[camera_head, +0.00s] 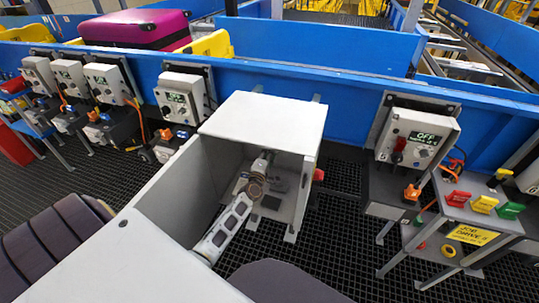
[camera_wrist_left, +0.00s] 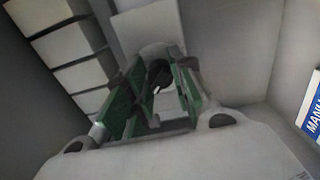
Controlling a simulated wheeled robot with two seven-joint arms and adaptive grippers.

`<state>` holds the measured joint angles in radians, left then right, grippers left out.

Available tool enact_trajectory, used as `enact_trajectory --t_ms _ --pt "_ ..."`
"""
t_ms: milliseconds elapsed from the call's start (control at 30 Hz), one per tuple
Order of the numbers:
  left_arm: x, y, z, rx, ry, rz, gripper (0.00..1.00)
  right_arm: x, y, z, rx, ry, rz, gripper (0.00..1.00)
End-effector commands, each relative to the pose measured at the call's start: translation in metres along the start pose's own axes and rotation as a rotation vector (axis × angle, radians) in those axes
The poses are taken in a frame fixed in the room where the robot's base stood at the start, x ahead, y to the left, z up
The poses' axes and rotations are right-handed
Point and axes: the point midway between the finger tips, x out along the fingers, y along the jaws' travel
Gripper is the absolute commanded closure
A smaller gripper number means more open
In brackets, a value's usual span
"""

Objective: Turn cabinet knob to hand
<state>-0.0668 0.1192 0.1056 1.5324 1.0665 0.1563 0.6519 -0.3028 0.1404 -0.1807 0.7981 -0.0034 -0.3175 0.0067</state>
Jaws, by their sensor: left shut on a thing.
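The grey cabinet (camera_head: 265,118) stands open in the middle of the head view, against the blue conveyor side. My left arm reaches into it, and my left gripper (camera_wrist_left: 158,78) is inside. In the wrist view a black knob (camera_wrist_left: 158,72) with a white pointer mark sits between the green finger pads. The fingers are closed around it. The pointer slants down and slightly left. The knob's position lettering cannot be read, and the knob cannot be made out in the head view. My right gripper is in neither view.
A blue-and-white label (camera_wrist_left: 312,110) shows at the wrist view's right edge. Several control boxes line the conveyor, including one reading OFF (camera_head: 417,138). A stand with coloured handles (camera_head: 468,212) is at right. A magenta suitcase (camera_head: 135,29) lies on the conveyor.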

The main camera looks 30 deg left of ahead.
Motion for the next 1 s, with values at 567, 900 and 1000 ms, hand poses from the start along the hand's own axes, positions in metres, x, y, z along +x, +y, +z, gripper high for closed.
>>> enact_trajectory --t_ms 567,900,1000 --pt "-0.001 -0.001 0.0 0.001 0.0 -0.001 0.53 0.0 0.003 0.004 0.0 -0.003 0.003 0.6" --pt "-0.015 -0.001 0.0 0.0 0.0 -0.002 0.53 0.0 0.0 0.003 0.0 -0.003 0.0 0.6" --pt "-0.023 -0.001 0.0 0.0 0.0 -0.002 0.53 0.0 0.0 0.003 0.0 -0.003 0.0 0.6"
